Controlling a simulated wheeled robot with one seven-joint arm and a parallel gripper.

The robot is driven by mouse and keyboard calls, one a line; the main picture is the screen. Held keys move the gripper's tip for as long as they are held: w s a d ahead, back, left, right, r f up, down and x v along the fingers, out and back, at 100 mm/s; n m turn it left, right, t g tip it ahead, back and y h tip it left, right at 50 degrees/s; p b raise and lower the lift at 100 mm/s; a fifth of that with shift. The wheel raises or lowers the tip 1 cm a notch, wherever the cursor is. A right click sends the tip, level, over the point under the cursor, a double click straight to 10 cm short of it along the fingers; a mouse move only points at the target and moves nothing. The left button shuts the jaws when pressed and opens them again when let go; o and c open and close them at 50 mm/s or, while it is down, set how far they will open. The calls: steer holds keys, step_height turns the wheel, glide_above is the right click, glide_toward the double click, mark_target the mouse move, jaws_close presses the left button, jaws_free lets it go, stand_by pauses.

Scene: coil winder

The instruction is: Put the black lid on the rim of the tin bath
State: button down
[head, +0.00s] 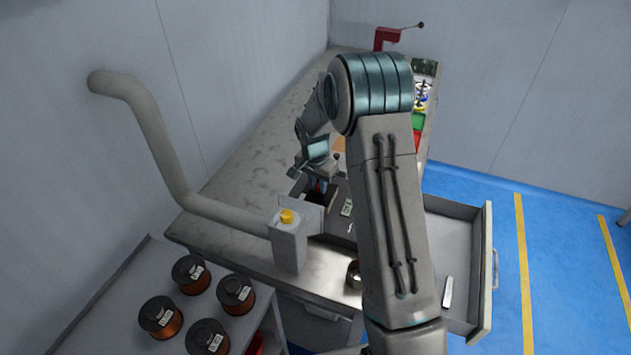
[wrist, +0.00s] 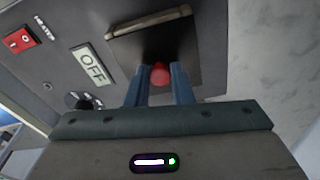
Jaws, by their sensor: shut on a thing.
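My gripper (wrist: 160,88) is shut on the red knob of the black lid (wrist: 185,52). The knob sits between the two blue fingers in the wrist view. The lid is a dark panel over the grey top of the tin bath unit (wrist: 60,63), beside its OFF label. A tan-brown edge shows along the lid's far side. I cannot tell whether the lid touches the bath's rim. In the head view my gripper (head: 318,184) points down over the unit, and the black lid (head: 317,199) shows dark and small beneath it.
A grey extraction duct with a yellow-knobbed box (head: 289,245) stands close in front of the unit. A small round metal cup (head: 355,273) is on the bench. An open drawer (head: 487,270) juts out right. Several copper wire spools (head: 160,317) stand at front left.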

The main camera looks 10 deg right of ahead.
steer(key=shift+f, duration=0.1)
steer(key=c, duration=1.7)
jaws_free()
steer(key=shift+f, duration=0.1)
steer(key=o, duration=0.4)
steer(key=shift+r, duration=0.2)
